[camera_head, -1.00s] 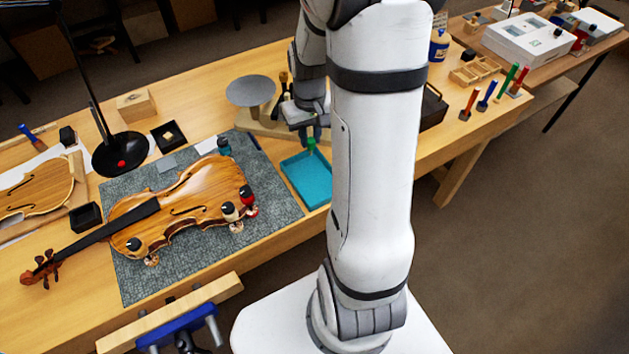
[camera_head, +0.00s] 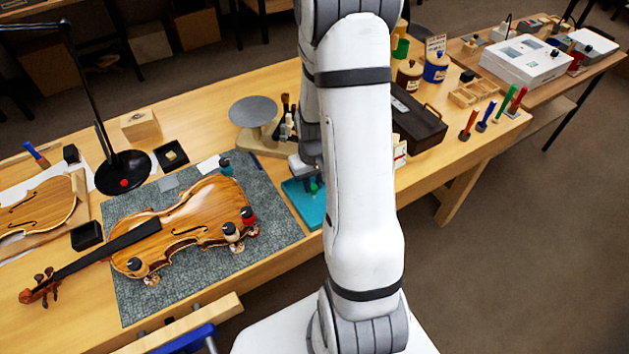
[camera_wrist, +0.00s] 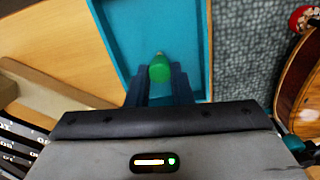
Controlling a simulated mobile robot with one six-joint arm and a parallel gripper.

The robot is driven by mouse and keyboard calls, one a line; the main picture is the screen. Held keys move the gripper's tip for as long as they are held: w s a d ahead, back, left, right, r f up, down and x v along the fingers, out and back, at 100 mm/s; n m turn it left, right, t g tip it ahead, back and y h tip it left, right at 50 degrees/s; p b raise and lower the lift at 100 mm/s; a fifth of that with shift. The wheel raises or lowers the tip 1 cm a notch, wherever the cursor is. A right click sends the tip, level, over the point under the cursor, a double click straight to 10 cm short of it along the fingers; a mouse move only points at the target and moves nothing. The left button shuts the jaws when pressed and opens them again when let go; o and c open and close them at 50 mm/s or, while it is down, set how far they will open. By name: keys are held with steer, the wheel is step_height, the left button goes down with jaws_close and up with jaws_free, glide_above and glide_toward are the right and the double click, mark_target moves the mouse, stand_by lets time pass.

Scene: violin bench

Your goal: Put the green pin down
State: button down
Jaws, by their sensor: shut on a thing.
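The green pin (camera_wrist: 159,68) is between the two fingers of my gripper (camera_wrist: 159,80) in the wrist view. The fingers are shut on it. It is over the teal tray (camera_wrist: 203,40), near one end of it; I cannot tell whether it touches the tray floor. In the head view my gripper (camera_head: 312,182) is at the tray (camera_head: 303,205), partly hidden by my arm. Only a small bit of the green pin (camera_head: 314,187) shows there. The visible floor of the tray is bare.
A violin (camera_head: 185,225) with several clamps lies on a grey mat (camera_head: 275,215) left of the tray. A round grey disc on a stand (camera_head: 253,111) and a wooden rack of dark tools (camera_head: 284,125) stand behind it. A dark toolbox (camera_head: 418,122) is to the right.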

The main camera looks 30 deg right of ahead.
mark_target(313, 185)
steer(key=shift+f, duration=0.15)
steer(key=shift+f+b, duration=0.15)
steer(key=shift+b, duration=0.15)
steer(key=c, duration=1.3)
jaws_free()
step_height(313, 185, up, 12)
steer(key=s+a+r+n+t, duration=0.1)
steer(key=s+a+r+t, duration=0.2)
steer(key=s+a+r, duration=0.8)
steer(key=shift+s+a+r, duration=0.4)
steer(key=shift+s+r, duration=0.35)
steer(key=shift+s, duration=0.25)
